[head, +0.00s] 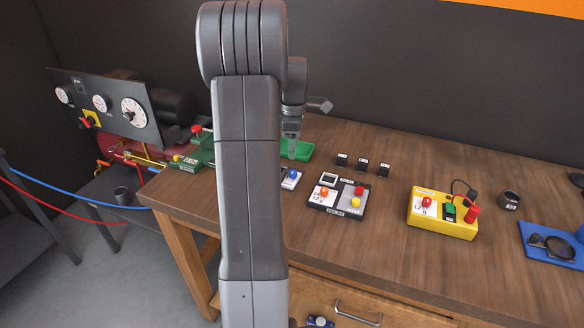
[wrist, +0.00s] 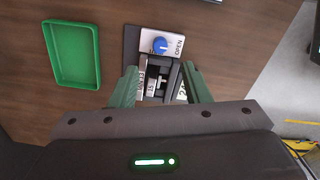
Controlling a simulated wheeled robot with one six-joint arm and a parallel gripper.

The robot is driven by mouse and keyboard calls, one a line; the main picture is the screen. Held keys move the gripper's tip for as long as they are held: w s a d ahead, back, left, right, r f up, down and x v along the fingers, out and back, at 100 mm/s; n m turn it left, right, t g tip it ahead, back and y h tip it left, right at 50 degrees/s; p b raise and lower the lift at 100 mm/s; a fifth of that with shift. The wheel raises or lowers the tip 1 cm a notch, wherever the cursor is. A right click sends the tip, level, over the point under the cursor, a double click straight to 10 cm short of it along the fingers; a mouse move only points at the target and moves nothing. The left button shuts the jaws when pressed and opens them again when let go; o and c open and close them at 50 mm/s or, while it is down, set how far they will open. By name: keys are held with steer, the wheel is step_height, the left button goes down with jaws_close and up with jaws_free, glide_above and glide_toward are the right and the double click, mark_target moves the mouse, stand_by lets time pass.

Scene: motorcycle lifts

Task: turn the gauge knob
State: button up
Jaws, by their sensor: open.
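A dark gauge panel (head: 105,105) with several white dials stands at the far left in the head view. A red knob (head: 86,122) on a yellow plate sits low on it. A blue round knob (head: 292,174) on a white plate lies on the bench; in the wrist view the blue knob (wrist: 160,45) has the word OPEN beside it. My gripper (wrist: 160,82) is open above the bench, its green fingers apart on either side of a dark labelled block (wrist: 154,80). I cannot tell whether they touch it. The blue knob shows just beyond the fingertips. My arm partly hides this area in the head view.
A green tray (wrist: 73,52) lies left of the fingers in the wrist view. Right of my arm in the head view are a black button box (head: 338,198), small black blocks (head: 362,163) and a yellow box (head: 443,215). A green box (head: 190,158) stands left.

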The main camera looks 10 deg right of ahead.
mark_target(293, 172)
step_height(293, 172, down, 9)
steer(key=shift+f+p, duration=0.1)
steer(key=shift+p, duration=0.4)
jaws_close()
